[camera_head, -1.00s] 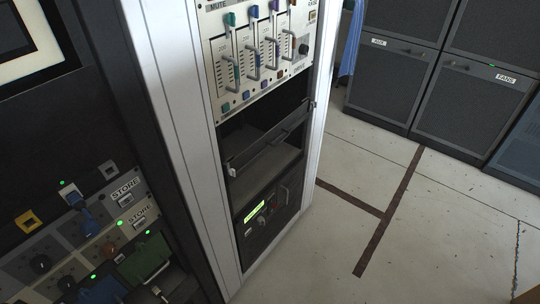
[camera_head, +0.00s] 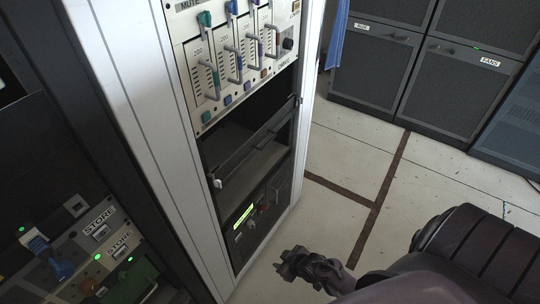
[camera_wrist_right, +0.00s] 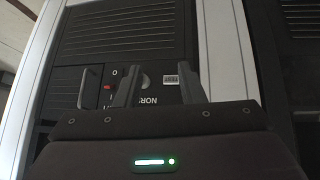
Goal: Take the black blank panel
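I cannot clearly single out the black blank panel. In the head view, a dark thin panel edge or bar (camera_head: 255,150) slants across a dark open bay in the rack, between the fader panel (camera_head: 243,62) and a unit with a lit green display (camera_head: 245,214). My right gripper (camera_head: 312,268) is low in front of the rack, right of the display unit, apart from it. In the right wrist view its two fingers (camera_wrist_right: 157,88) stand apart with nothing between them. Beyond them are a black unit face with a red switch (camera_wrist_right: 107,88) and a ridged black panel (camera_wrist_right: 118,38). My left gripper is not in view.
The rack's pale side post (camera_head: 145,130) stands left of the bay. A desk panel with STORE labels (camera_head: 97,228) is at lower left. Dark cabinets (camera_head: 440,85) stand at the back right. Pale floor (camera_head: 340,150) between is clear.

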